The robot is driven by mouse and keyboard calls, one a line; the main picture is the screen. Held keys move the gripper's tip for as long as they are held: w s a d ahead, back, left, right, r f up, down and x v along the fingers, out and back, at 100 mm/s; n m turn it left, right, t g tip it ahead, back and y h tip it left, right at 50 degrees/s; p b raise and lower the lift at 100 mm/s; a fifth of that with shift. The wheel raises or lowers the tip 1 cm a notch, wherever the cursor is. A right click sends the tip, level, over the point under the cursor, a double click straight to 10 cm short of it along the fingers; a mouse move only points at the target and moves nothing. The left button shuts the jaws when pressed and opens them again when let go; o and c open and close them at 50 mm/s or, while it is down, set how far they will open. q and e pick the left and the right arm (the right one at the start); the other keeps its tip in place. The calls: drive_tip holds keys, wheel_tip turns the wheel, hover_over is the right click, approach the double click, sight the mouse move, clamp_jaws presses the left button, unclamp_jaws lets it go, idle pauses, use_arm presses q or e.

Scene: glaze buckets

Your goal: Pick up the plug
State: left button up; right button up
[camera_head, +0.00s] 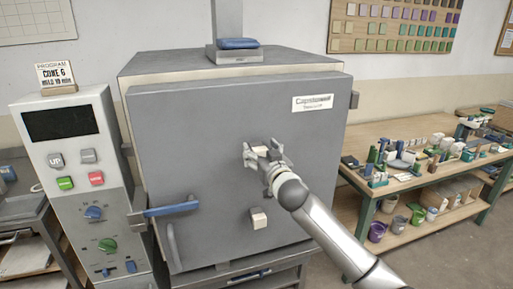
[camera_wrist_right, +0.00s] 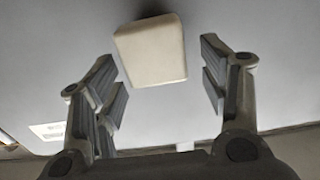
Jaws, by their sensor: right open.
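A cream, block-shaped plug (camera_head: 260,150) sits on the grey kiln door (camera_head: 190,120), partly hidden behind my right gripper (camera_head: 263,157). A second cream plug (camera_head: 259,218) sits lower on the same door. My right gripper is open in front of the upper plug. In the right wrist view a cream plug (camera_wrist_right: 150,50) shows at the top, ahead of and between the two spread fingers of my right gripper (camera_wrist_right: 158,78). The fingers look apart from it, with door surface visible on both sides. My left gripper is not in view.
A control panel (camera_head: 75,150) stands left of the kiln. A blue-gripped handle (camera_head: 172,209) juts from the door's left side. A workbench (camera_head: 400,180) with many small items is at the right. A blue item (camera_head: 238,43) lies on top of the kiln.

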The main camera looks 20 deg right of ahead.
drive_tip(key=shift+w+f, duration=0.1)
drive_tip(key=shift+w, duration=0.85)
drive_tip(key=shift+c, duration=0.3)
drive_tip(key=c, duration=1.1)
